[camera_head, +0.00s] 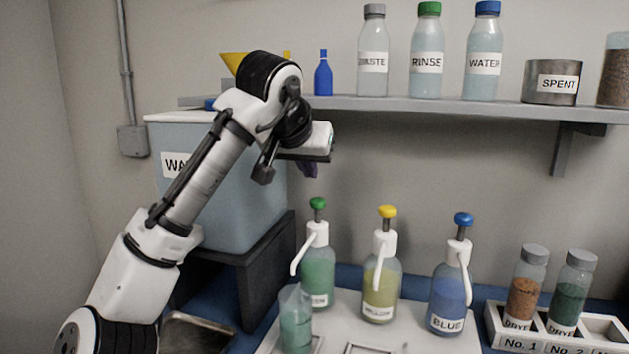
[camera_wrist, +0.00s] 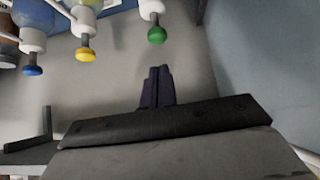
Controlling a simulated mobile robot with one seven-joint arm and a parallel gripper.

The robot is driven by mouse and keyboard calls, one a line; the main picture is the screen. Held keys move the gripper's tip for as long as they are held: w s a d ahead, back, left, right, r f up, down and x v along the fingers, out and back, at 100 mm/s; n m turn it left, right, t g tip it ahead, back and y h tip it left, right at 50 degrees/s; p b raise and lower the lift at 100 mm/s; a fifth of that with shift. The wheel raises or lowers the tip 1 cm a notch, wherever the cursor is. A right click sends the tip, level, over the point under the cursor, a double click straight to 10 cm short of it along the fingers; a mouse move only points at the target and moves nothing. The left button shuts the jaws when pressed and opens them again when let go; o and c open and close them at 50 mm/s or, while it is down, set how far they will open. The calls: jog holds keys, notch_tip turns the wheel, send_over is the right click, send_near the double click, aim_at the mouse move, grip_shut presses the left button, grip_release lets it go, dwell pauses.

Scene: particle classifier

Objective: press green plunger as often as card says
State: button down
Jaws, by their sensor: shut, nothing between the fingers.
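The green plunger (camera_head: 317,203) tops a white pump on a bottle of green liquid (camera_head: 317,275). Its stem shows, so it stands raised. My gripper (camera_head: 312,172) is shut and empty, pointing down a little above the green plunger and apart from it. In the wrist view the closed dark fingers (camera_wrist: 160,72) lie close to the green plunger (camera_wrist: 157,34). A clear beaker (camera_head: 295,322) with green liquid stands in front of the green bottle, under its spout. I can make out no card in either view.
The yellow plunger (camera_head: 387,212) and blue plunger (camera_head: 463,219) stand to the right on their bottles. A large pale-blue tank (camera_head: 265,195) stands close on the left. A shelf (camera_head: 430,106) with bottles runs above. A rack (camera_head: 497,333) holds two jars at the right.

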jog(key=shift+v, duration=2.15)
jog(key=shift+r, duration=0.1)
